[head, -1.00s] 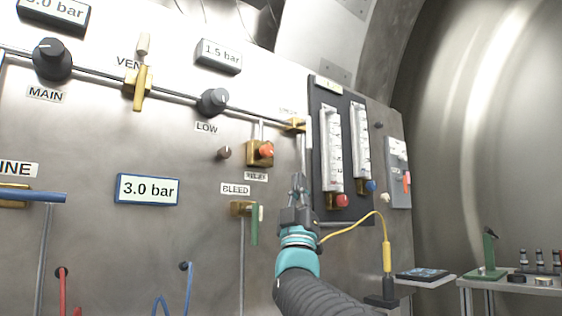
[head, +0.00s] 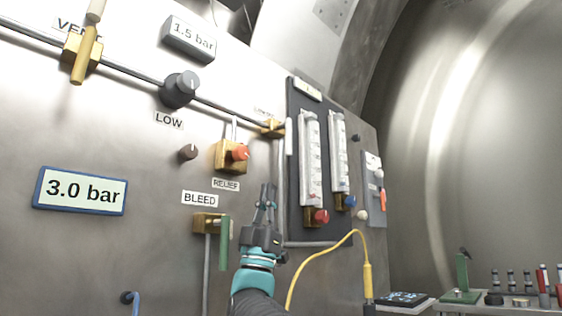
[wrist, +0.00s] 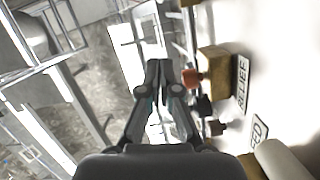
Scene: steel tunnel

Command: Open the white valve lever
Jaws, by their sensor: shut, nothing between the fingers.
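A white lever (head: 289,137) hangs roughly vertical beside a small brass valve (head: 272,129) at the left edge of the dark flowmeter board. My gripper (head: 267,188) is shut and empty, pointing up, below that lever in the head view and apart from it in the picture. In the wrist view my gripper's fingers (wrist: 158,65) are together with nothing between them. I cannot pick out the white lever for certain in the wrist view. A pale rounded bar (wrist: 285,160) shows at its lower right; I cannot tell what it is.
The relief valve's red knob (head: 240,153) is left of my fingertips; it also shows in the wrist view (wrist: 192,78). The bleed valve's green lever (head: 224,242) hangs left of my wrist. Flowmeters (head: 311,160) stand to the right. A yellow cable (head: 325,245) loops at lower right.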

